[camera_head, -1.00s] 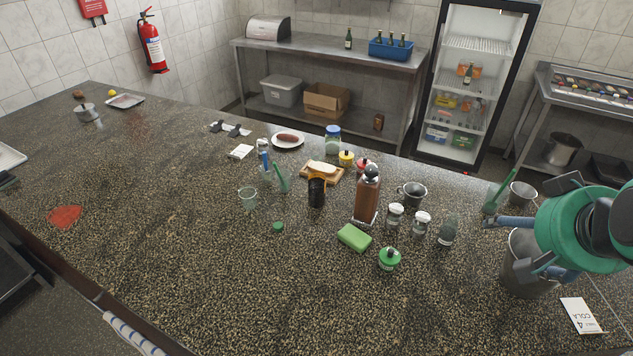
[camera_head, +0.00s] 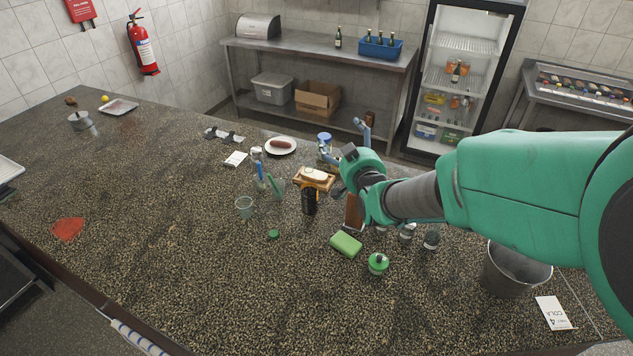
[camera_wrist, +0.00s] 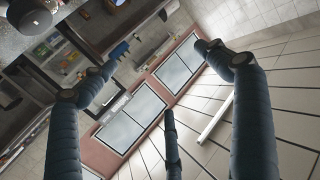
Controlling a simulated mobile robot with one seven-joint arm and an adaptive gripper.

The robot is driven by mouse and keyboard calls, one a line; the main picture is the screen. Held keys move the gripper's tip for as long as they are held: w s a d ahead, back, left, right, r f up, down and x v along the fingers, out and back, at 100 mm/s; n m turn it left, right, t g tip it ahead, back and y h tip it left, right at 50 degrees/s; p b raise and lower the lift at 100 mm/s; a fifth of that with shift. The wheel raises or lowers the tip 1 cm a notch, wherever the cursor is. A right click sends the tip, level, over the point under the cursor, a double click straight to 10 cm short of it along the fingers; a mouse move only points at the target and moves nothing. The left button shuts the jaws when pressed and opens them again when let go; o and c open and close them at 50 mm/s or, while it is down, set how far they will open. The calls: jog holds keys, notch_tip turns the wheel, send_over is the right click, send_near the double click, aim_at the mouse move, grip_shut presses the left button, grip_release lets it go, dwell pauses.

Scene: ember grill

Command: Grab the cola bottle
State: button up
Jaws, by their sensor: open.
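I cannot tell for sure which bottle is the cola bottle. A dark bottle stands in the fridge (camera_head: 455,72), another dark green bottle (camera_head: 338,38) stands on the steel back table, and several more are in a blue crate (camera_head: 381,47). A brown bottle (camera_head: 353,214) stands on the counter, its upper part hidden by my arm. My gripper (camera_head: 342,137) is open and empty, above the far edge of the counter, its fingers spread. In the wrist view my gripper (camera_wrist: 163,85) also shows spread fingers with nothing between them.
The speckled counter (camera_head: 180,240) is mostly clear on the left. A green sponge (camera_head: 346,244), a green-topped jar (camera_head: 378,264), a black cup (camera_head: 309,202) and a sandwich board (camera_head: 314,180) stand around mid-counter. A metal bucket (camera_head: 515,271) and a COLA card (camera_head: 553,313) are at right.

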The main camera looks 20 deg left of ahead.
jog(key=s+a+f+n+y+p, duration=0.1)
jog(key=s+a+f+y, duration=0.1)
jog(key=a, duration=0.5)
send_over(315, 195)
jog(key=v, duration=0.5)
notch_tip(315, 195, down, 15)
jog(key=shift+a+f, duration=0.2)
jog(key=shift+f, duration=0.2)
notch_tip(315, 195, down, 8)
jog(key=shift+f, duration=0.15)
jog(key=shift+w+a, duration=0.35)
jog(key=shift+w, duration=0.15)
jog(key=shift+b+x, duration=0.3)
jog(key=shift+x, duration=2.85)
jog(key=shift+r, duration=0.25)
